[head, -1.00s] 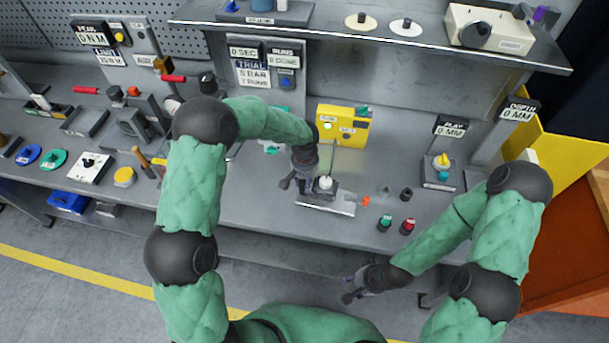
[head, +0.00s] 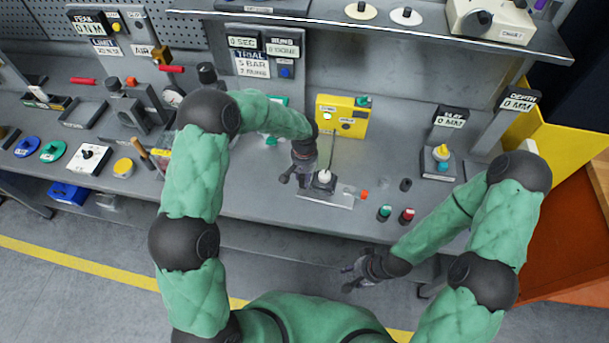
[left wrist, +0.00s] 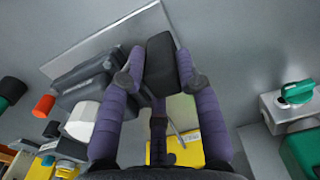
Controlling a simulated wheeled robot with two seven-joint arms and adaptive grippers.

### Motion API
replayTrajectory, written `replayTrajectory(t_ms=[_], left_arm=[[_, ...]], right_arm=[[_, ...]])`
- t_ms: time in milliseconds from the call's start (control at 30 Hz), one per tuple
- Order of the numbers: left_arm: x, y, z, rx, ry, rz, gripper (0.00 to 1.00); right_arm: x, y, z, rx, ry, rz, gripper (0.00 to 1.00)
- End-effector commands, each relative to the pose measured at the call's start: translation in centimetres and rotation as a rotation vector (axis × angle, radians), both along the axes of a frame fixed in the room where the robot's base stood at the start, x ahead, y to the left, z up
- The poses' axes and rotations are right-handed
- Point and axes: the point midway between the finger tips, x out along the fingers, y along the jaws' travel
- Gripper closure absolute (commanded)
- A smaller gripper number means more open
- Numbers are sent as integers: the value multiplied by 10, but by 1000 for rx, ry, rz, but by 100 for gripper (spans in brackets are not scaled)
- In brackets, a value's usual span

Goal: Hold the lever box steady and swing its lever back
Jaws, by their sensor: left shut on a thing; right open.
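The lever box (head: 324,182) is small and dark grey, with a white dome on top and a thin rod standing up from it. It sits on a pale metal plate (head: 340,204) at the bench front. My left gripper (head: 302,180) is at its left side. In the left wrist view, the left fingers (left wrist: 160,75) are shut on a black block (left wrist: 161,62) next to the dark grey box body (left wrist: 85,82); how the two join is partly hidden. The white dome (left wrist: 82,120) shows beside the left finger. My right gripper (head: 350,280) is open and empty, in front of the bench edge.
A yellow panel box (head: 354,116) stands behind the lever box. An orange piece (head: 364,195) is at the plate's right end. Green (head: 385,212) and red (head: 406,215) buttons are further right. A shelf (head: 400,28) overhangs the back.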

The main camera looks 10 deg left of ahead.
Motion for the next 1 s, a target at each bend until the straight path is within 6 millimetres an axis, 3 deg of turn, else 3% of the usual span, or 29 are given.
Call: replayTrajectory(t_ms=[1000], left_arm=[[0,0,-7,0,0,0,100]], right_arm=[[0,0,0,0,0,0,56]])
